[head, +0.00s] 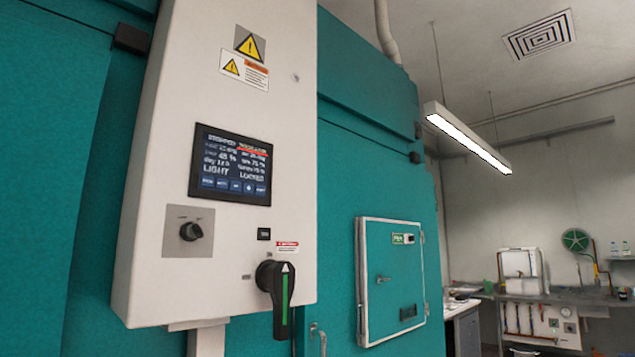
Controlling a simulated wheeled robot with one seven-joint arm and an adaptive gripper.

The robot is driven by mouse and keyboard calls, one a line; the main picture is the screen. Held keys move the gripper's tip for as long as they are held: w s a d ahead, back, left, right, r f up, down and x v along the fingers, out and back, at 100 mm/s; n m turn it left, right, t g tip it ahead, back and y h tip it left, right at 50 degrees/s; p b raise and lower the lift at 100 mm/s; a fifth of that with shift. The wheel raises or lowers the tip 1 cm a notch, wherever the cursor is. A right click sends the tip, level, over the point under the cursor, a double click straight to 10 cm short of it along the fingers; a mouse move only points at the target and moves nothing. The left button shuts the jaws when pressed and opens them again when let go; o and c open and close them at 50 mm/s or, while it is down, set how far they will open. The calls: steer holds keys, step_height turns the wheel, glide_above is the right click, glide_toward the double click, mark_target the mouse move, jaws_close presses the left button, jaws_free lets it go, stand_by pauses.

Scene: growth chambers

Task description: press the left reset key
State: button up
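A white control box (150,230) fills the left middle of the head view on the teal chamber front. Its dark touch screen (231,165) is lit and shows text reading "STOPPED", "LIGHT" and "LOCKED", with a red line at the top right. A row of small blue on-screen keys (236,186) runs along its bottom; their labels are too small to read, so I cannot tell which is a reset key. Below are a black selector knob (191,231), a small black label or key (264,234) and a large black rotary handle (278,290) with a green stripe, pointing down. My gripper is not in view.
A teal hatch (390,280) with a white frame is shut, right of the box. A metal door handle (318,338) sticks out below the box. A bench with lab equipment (520,275) stands at the far right. The space before the box looks clear.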

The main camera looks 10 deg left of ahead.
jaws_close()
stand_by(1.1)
